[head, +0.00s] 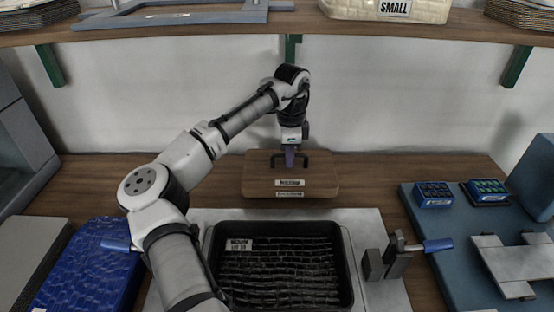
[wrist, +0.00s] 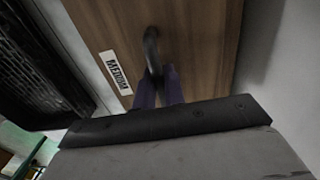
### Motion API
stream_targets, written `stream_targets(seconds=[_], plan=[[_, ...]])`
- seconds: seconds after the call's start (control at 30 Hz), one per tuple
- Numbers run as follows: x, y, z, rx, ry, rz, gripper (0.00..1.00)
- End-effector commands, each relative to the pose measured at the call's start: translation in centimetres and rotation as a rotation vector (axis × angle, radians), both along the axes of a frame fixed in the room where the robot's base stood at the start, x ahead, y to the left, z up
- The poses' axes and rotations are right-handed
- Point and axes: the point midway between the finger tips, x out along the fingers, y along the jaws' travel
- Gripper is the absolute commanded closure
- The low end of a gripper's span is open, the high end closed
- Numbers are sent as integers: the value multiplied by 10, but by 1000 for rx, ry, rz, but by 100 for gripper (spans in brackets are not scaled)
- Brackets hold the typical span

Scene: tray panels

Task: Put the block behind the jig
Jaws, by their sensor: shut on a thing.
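A flat brown wooden board (head: 258,180) with a black handle and pale labels is at the back middle of the bench. It may be the block; no other thing is clearly a block. My gripper (head: 290,160) reaches down to it from above, with purple fingers shut on the black handle (wrist: 152,48). The wrist view also shows the board (wrist: 205,45) and a label. I cannot tell whether the board touches the bench. In front of it, a black ribbed tray (head: 347,262) sits on a pale plate (head: 375,225) with a clamp (head: 385,262); this may be the jig.
A blue slab (head: 80,265) and grey panel lie at left. At right, a blue-grey mat (head: 425,215) holds two small boxes (head: 434,194) and a metal plate. A shelf (head: 250,30) with a basket marked SMALL overhangs the back. The wall is close behind the board.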

Motion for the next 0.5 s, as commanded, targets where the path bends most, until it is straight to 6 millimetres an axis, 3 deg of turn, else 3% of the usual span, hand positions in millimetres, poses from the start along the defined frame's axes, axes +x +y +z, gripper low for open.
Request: stream_targets(seconds=[0.33,0.5], plan=[[14,35,3,0,-3,4,100],[13,33,-24,1,-1,-1,100]])
